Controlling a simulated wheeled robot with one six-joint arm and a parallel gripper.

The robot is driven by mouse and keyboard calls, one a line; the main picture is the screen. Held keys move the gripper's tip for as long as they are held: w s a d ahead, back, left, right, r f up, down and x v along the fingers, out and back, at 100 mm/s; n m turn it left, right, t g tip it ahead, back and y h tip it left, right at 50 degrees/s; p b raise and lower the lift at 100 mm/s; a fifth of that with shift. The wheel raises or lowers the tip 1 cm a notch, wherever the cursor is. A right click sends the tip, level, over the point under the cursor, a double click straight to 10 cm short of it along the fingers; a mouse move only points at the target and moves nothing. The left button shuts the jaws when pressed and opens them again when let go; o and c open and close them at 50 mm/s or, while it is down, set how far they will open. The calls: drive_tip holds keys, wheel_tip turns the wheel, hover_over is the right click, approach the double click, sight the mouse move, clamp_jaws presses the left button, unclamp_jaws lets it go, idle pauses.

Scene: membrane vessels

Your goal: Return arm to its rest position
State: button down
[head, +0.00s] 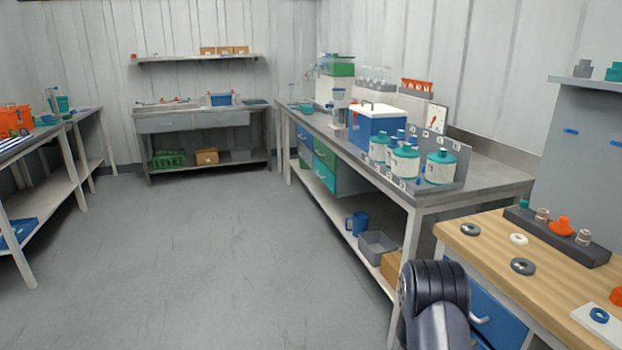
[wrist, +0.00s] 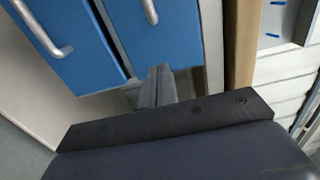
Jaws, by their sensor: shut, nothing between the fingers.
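My gripper (wrist: 158,76) shows in the wrist view with its two grey fingers together and nothing between them. Behind it are the blue drawer fronts (wrist: 150,30) with metal handles. The gripper appears apart from the drawers, but the exact gap is hard to judge. In the head view, a dark rounded part of my arm shows at the bottom, beside the wooden bench; my gripper is not visible there.
The wooden-topped bench (head: 470,243) at the right holds a dark rack (head: 555,238) and several rings. A grey bench (head: 485,180) behind it carries teal-lidded vessels (head: 441,167) and a blue cooler (head: 378,125). The grey floor (head: 220,250) at the left is clear.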

sight(500, 332)
drive_tip(key=x, duration=0.8)
drive_tip(key=shift+d, duration=0.2)
